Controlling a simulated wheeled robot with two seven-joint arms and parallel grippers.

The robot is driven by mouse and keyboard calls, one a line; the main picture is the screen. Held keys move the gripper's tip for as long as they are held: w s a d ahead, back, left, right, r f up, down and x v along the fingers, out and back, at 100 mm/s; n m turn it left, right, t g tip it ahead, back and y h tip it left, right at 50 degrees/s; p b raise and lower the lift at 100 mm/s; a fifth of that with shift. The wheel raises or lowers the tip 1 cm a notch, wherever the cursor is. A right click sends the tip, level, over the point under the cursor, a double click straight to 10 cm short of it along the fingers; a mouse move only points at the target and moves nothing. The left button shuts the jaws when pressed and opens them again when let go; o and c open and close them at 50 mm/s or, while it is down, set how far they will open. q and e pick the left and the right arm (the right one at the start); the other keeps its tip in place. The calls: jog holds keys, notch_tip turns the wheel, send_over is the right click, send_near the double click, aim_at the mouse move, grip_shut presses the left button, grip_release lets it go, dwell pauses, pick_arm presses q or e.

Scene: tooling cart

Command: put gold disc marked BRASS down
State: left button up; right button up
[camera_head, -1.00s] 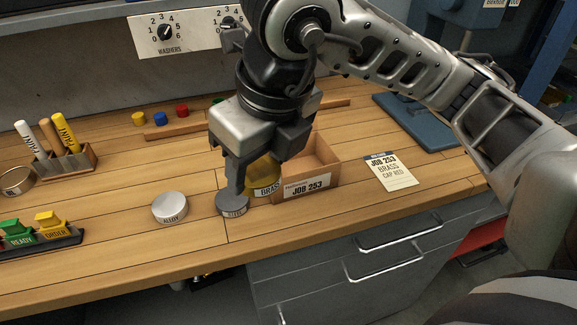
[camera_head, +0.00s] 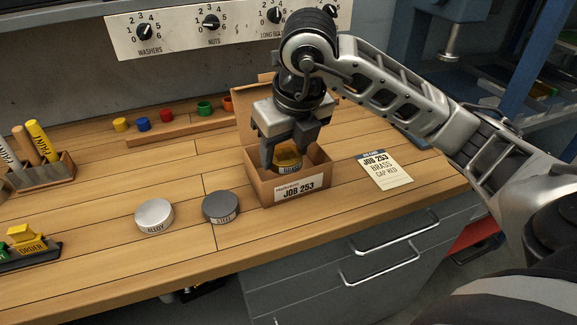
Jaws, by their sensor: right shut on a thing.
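The gold disc marked BRASS (camera_head: 289,161) is between the fingers of my right gripper (camera_head: 288,160), which is shut on it. The disc is inside the opening of the cardboard box marked JOB 253 (camera_head: 298,190), below the level of its raised back flap. I cannot tell whether the disc touches the box floor. My left gripper is not in view.
A grey STEEL disc (camera_head: 220,207) and a silver ALLOY disc (camera_head: 154,216) lie left of the box. A JOB 253 BRASS card (camera_head: 384,169) lies to its right. Coloured caps (camera_head: 166,115) stand behind. The bench front is clear.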

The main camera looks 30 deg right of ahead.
aim_at(291, 152)
jog(key=shift+w+d+f, duration=0.25)
jog(key=shift+d+f, duration=0.1)
jog(key=shift+f, duration=0.1)
jog(key=x, duration=0.3)
jog(key=shift+s+d+f, duration=0.15)
jog(key=shift+s, duration=0.1)
jog(key=shift+f, duration=0.25)
jog(key=shift+f, duration=0.2)
jog(key=o, duration=1.3)
